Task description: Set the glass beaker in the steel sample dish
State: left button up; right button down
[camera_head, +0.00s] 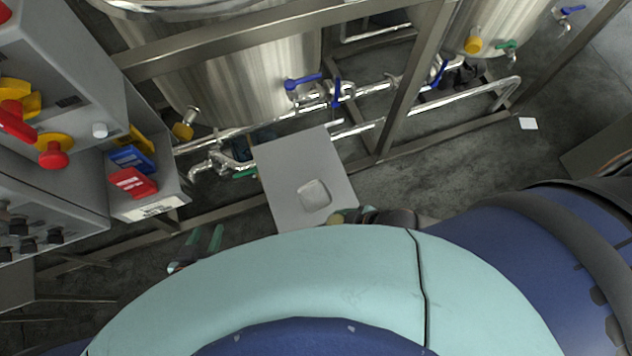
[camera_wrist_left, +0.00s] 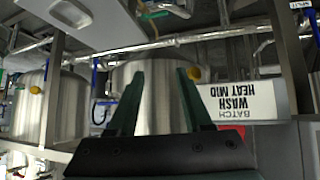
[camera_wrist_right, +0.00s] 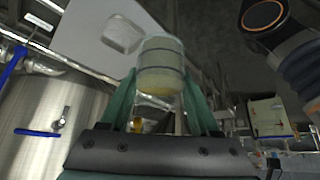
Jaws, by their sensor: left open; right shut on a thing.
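The glass beaker (camera_wrist_right: 160,66), clear with dark bands and a yellowish bottom, is between the fingers of my right gripper (camera_wrist_right: 160,84), which is shut on it. The steel sample dish (camera_head: 314,196), a shallow rounded square, lies on a grey plate (camera_head: 285,165) in the head view. The dish also shows in the right wrist view (camera_wrist_right: 118,34), to the left of the beaker and apart from it. In the head view my arm hides most of the right gripper, near the plate's lower right corner. My left gripper (camera_head: 203,238) is open and empty, left of the plate.
Steel tanks (camera_head: 250,80) with pipes and blue-handled valves (camera_head: 303,82) stand behind the plate. A control cabinet (camera_head: 60,140) with red and yellow knobs is at the left. A frame post (camera_head: 410,80) rises right of the plate. Open floor (camera_head: 450,180) lies to the right.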

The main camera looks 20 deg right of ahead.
jog(key=w+f+b, duration=0.3)
jog(key=w+b, duration=0.1)
jog(key=b, duration=0.1)
jog(key=w+f+b, duration=0.3)
jog(key=w+b, duration=0.1)
jog(key=b, duration=0.1)
jog(key=w+a+f+b, duration=0.1)
jog(key=w+f+b, duration=0.2)
jog(key=b, duration=0.3)
jog(key=shift+w+a, duration=0.1)
jog(key=shift+w, duration=0.75)
pick_arm(q)
jog(key=w+d+f, duration=0.1)
jog(key=d+f, duration=0.2)
jog(key=f, duration=1)
jog(key=shift+w+m+h+b, duration=0.3)
jog(key=shift+m+h+b, duration=0.1)
jog(key=shift+b, duration=0.05)
pick_arm(e)
jog(key=shift+w+f, duration=0.2)
jog(key=shift+w, duration=0.2)
